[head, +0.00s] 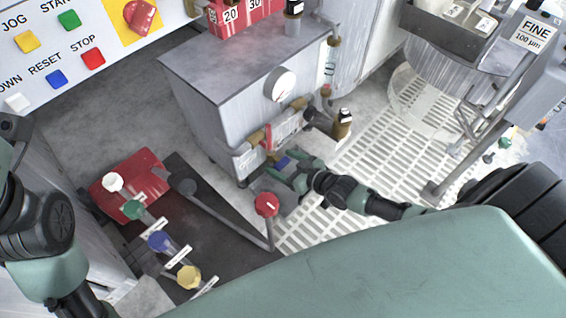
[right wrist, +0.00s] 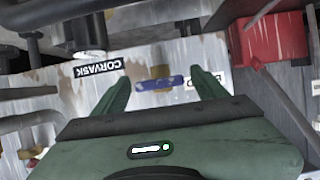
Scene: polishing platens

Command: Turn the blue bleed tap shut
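The blue bleed tap (head: 283,162) sits low on the front of the grey cabinet, close to brass fittings. In the right wrist view its blue lever (right wrist: 160,83) lies nearly level across the picture, with a brass-coloured stem behind it. My right gripper (head: 290,170) is at the tap. In the right wrist view the right gripper (right wrist: 160,90) has its two green fingers spread wide, one on each side of the lever, with gaps between. I cannot tell how deep the lever lies between them. My left arm shows at the left edge of the head view, but its gripper does not.
A red-handled valve (head: 268,143) and a gauge (head: 281,84) are on the cabinet (head: 215,90). White, green, blue (head: 160,242) and yellow knobs stand at lower left. Grating (head: 375,160) lies right.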

